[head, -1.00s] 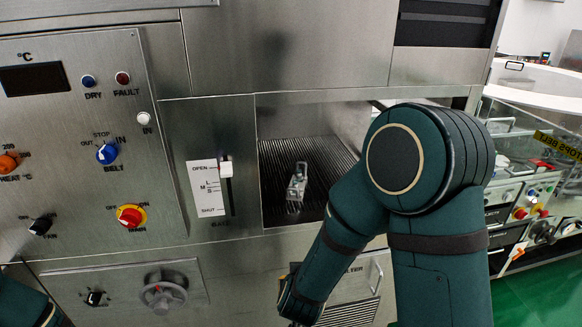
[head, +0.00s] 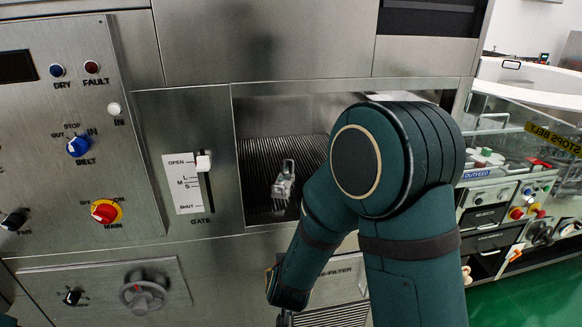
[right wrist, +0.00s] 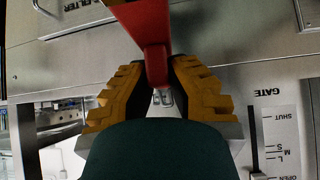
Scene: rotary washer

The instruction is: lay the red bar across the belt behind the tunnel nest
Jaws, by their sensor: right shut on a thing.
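A red bar (right wrist: 148,25) shows in the right wrist view, running up from between the yellow fingers to the top edge. My right gripper (right wrist: 155,68) is shut on it. In the head view my right arm hangs in front of the machine, and its gripper and the bar are not visible there. A small metal nest (head: 284,182) with an upright loop stands on the ridged belt (head: 258,160) inside the tunnel opening. The arm covers the right part of the opening. My left gripper is not in view.
The gate slider (head: 204,162) stands near OPEN, left of the opening. The control panel has a blue belt knob (head: 78,147) and a red main knob (head: 104,211). A handwheel (head: 143,293) is below. An outfeed station (head: 500,195) stands at right.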

